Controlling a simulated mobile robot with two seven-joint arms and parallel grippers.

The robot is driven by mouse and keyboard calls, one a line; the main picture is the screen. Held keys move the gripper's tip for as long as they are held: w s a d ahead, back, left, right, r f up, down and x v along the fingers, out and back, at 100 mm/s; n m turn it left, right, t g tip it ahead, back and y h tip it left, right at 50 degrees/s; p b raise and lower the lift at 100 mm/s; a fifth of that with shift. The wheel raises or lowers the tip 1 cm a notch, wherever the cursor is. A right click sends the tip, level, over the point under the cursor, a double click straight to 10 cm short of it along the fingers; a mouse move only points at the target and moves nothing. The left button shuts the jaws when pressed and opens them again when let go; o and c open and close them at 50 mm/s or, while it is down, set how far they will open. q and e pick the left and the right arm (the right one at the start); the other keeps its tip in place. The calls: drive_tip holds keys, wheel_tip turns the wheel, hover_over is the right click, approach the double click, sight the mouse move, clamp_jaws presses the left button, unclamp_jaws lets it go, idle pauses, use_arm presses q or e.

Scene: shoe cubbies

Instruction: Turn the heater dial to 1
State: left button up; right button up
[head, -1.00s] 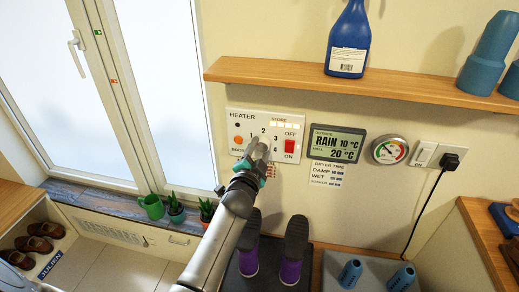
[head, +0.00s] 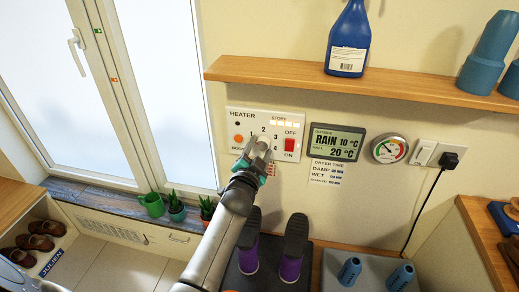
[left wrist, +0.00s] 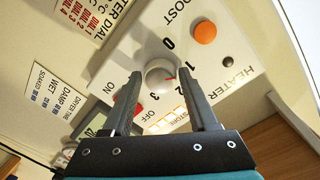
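The heater panel (head: 238,117) is a white plate on the wall. Its round white dial (left wrist: 158,73) shows in the left wrist view, with a small red mark that seems to point between 1 and 2. My left gripper (head: 262,142) is at the panel and hides the dial in the head view. In the left wrist view the left gripper (left wrist: 157,78) is open, one finger on each side of the dial; I cannot tell whether either finger touches it. One finger partly covers the numbers near 1 and 2. My right gripper is not in view.
An orange boost button (head: 239,139) and a red on/off switch (head: 290,145) flank the dial closely. A wooden shelf (head: 290,75) with a blue bottle (head: 348,40) juts out above. Potted plants stand on the sill (head: 95,203) at lower left. Purple-and-dark shoes (head: 291,250) are below.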

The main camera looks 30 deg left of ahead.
use_arm(q)
drive_tip(key=o, duration=0.3)
drive_tip(key=p+v, duration=0.2)
drive_tip(key=v, duration=1.3)
drive_tip(key=shift+s+d, duration=0.1)
drive_tip(key=shift+s, duration=0.05)
drive_tip(key=shift+f, duration=0.15)
